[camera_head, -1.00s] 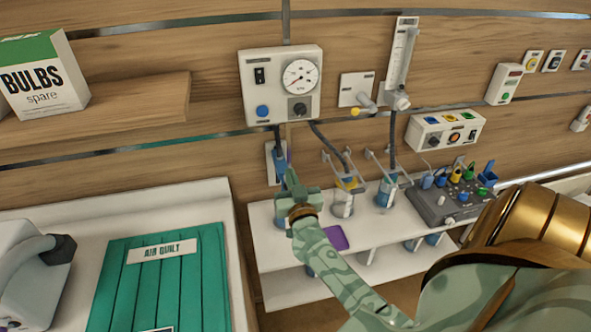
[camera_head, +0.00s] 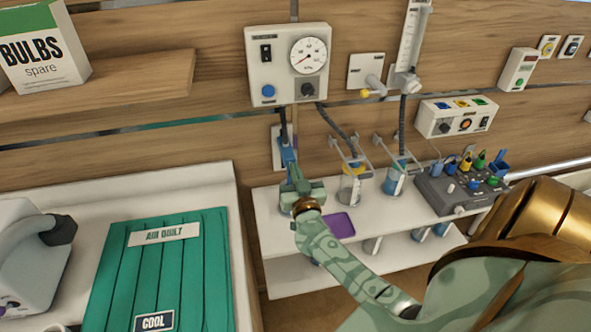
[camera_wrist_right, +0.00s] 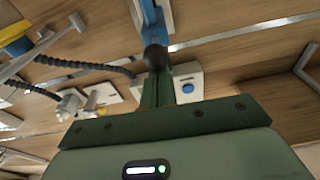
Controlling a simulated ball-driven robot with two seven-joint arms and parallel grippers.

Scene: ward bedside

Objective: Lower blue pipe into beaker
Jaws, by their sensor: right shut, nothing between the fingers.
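The blue pipe (camera_head: 288,156) hangs at the wall, just beyond my right gripper (camera_head: 294,174) in the head view. In the right wrist view a blue length (camera_wrist_right: 149,18) shows beyond the fingertips (camera_wrist_right: 157,72), with a dark round knob (camera_wrist_right: 155,58) in front of it. My right gripper is shut and empty; I cannot tell whether it touches the pipe. A clear beaker with a yellow part (camera_head: 350,188) and one with a blue part (camera_head: 396,179) stand on the white shelf to the right. Any beaker directly under the pipe is hidden by my gripper. My left gripper is out of view.
The white two-level shelf (camera_head: 290,250) carries a purple pad (camera_head: 341,225) and a grey block with coloured pieces (camera_head: 459,189). A gauge box (camera_head: 289,64) is on the wall above. My gold-and-green arm covers the lower right.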

